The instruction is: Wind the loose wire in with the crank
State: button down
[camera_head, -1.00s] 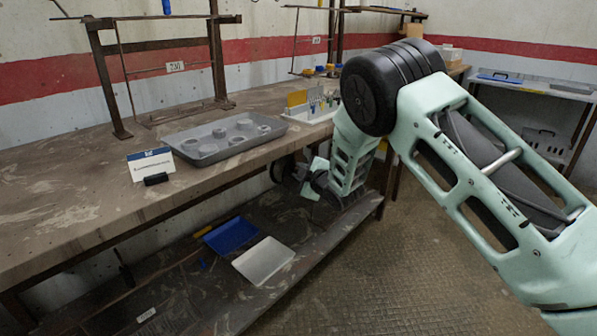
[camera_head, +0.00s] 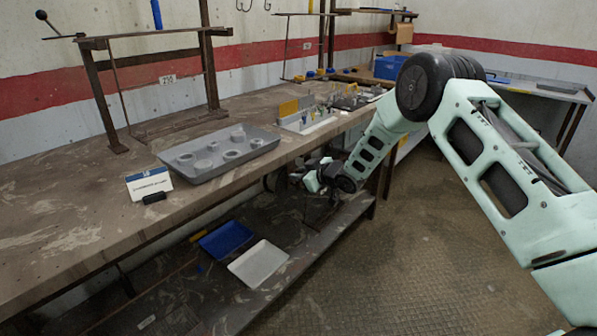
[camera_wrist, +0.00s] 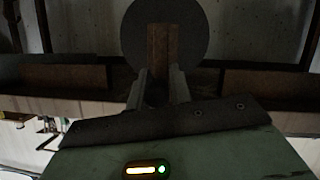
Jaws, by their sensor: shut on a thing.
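The crank's brown grip (camera_wrist: 162,45) stands upright in the wrist view, in front of a large dark round disc (camera_wrist: 195,32). My gripper (camera_wrist: 158,85) is shut on this grip, one grey finger on each side. In the head view my gripper (camera_head: 305,178) is low at the bench's front edge, below the top, mostly in shadow and partly hidden by my arm. The crank cannot be made out there. I cannot make out the loose wire in either view.
The long bench (camera_head: 60,215) carries a grey tray (camera_head: 215,163) with round parts, a small sign (camera_head: 150,184) and a parts box (camera_head: 305,122). A blue tray (camera_head: 226,239) and a white tray (camera_head: 258,262) lie on the lower shelf. The floor (camera_head: 440,270) at right is clear.

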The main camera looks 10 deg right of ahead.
jog(key=shift+w+d+f, duration=0.1)
jog(key=shift+d+f, duration=0.05)
jog(key=shift+d, duration=0.15)
jog(key=c, duration=1.3)
grip_release()
jog(key=v, duration=1.7)
jog(key=shift+d, duration=0.15)
